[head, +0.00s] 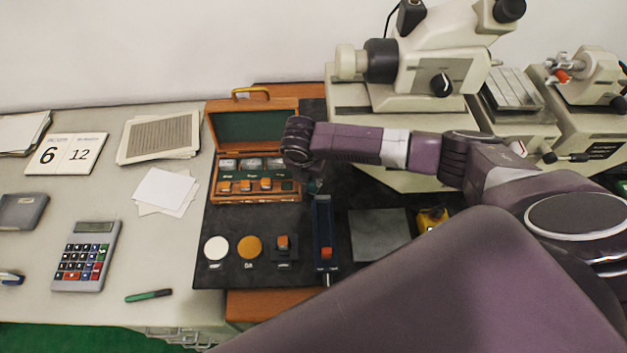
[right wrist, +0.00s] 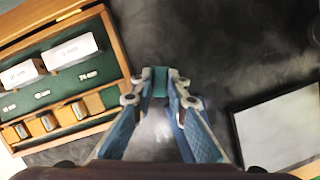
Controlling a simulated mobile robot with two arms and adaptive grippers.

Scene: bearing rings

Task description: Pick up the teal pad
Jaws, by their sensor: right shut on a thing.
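My right gripper (right wrist: 160,86) is shut on the small teal pad (right wrist: 159,78), which sits between its two fingertips in the right wrist view. The fingers are blue with grey joints. The pad and fingertips are over the dark mat, just right of the open wooden case. In the head view my right gripper (head: 314,184) is mostly hidden under its own wrist at the case's right edge, and I cannot make out the pad there. How far the pad is above the mat is hard to tell. My left gripper is not in view.
The open wooden case (head: 252,113) holds several small blocks. A grey plate (head: 378,235) lies to the right.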

